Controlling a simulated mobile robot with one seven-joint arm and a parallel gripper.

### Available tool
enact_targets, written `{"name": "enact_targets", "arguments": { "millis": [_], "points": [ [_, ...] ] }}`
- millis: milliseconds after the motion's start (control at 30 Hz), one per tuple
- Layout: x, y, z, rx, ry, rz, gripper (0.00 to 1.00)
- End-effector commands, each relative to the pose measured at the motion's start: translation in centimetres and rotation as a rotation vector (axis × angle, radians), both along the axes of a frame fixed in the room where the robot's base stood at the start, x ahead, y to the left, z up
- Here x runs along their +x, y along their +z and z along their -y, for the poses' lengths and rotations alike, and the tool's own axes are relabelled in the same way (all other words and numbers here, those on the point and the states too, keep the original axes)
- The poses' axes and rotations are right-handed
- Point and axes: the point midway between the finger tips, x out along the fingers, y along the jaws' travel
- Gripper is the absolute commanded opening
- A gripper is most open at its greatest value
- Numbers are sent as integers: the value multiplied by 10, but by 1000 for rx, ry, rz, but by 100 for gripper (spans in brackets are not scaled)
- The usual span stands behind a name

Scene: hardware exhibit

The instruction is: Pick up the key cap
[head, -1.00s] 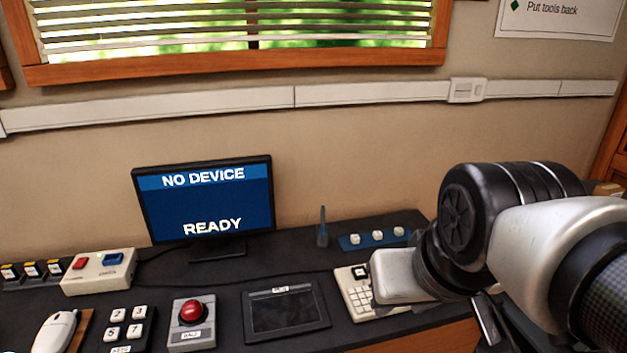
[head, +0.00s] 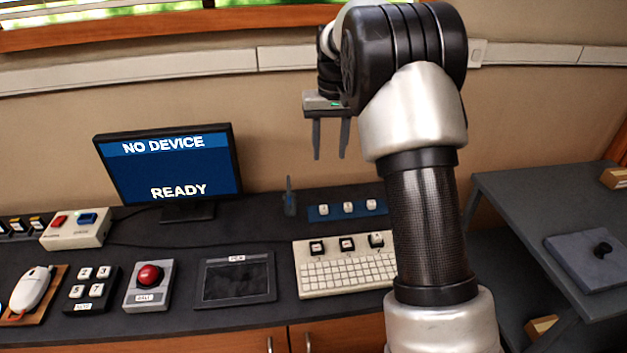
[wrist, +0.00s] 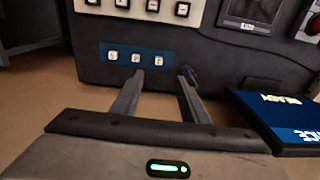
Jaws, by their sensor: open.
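Three small white key caps sit in a row on a blue tray (head: 333,214) at the back of the dark counter: left (head: 323,210), middle (head: 348,208) and right (head: 371,205). I cannot tell which one the task means. My gripper (head: 331,155) is open and empty, pointing down above the tray in the head view. In the wrist view the tray (wrist: 125,66) and its caps (wrist: 136,60) lie beyond the open fingers (wrist: 162,73), apart from them.
A cream keyboard (head: 346,273) with raised keys stands in front of the tray. The monitor (head: 172,170) and black tablet (head: 236,281) are further left.

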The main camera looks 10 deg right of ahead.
Motion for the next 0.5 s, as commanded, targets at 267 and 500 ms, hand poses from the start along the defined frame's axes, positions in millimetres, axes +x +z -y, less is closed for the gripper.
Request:
{"name": "enact_targets", "arguments": {
  "millis": [267, 500],
  "points": [
    [28, -49, -4, -13, 14, -57, 41],
    [28, -94, -3, -14, 14, -61, 41]
  ]
}}
